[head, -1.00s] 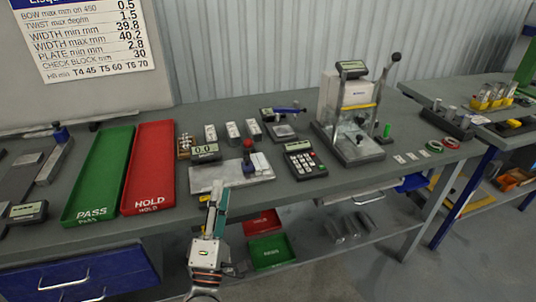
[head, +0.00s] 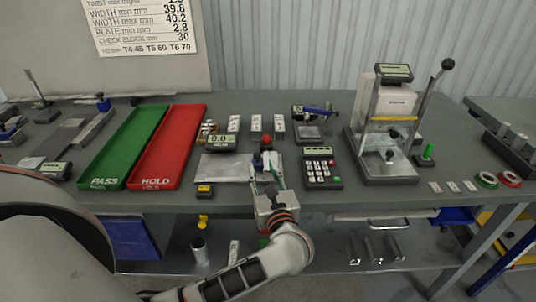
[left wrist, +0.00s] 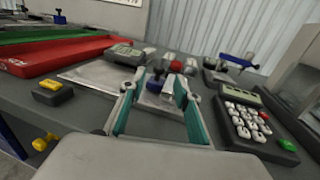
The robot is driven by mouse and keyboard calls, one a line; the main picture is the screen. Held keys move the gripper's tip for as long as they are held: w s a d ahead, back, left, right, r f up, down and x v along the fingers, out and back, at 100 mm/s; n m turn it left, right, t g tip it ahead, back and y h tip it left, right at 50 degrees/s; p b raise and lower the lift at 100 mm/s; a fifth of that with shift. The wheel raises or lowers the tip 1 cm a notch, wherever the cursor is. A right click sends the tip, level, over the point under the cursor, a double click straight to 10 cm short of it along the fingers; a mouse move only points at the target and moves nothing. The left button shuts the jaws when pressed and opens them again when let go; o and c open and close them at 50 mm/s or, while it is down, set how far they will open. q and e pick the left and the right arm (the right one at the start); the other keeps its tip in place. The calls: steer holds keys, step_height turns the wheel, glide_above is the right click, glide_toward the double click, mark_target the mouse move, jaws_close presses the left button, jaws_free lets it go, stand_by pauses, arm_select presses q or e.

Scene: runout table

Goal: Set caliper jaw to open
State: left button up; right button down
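A bench gauge with a digital display (head: 220,142), a flat metal plate (head: 225,168) and a red ball knob (head: 266,142) stands at the table's front middle; it looks like the caliper. The display seems to read 0.0. Whether the jaw is open or closed I cannot tell. My left gripper (head: 267,181) is open and empty at the plate's right end, also seen in the left wrist view (left wrist: 156,92). My right gripper is not in view.
A calculator-like keypad (head: 322,170) lies close right of the gripper. The red HOLD tray (head: 165,150) and green PASS tray (head: 125,150) lie left. A small yellow-black device (head: 204,191) sits at the front edge. A lever press (head: 390,125) stands right.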

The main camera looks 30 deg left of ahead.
mark_target(258, 157)
arm_select(q)
steer(key=shift+p+x, duration=0.5)
steer(key=shift+x, duration=3.4)
jaws_close()
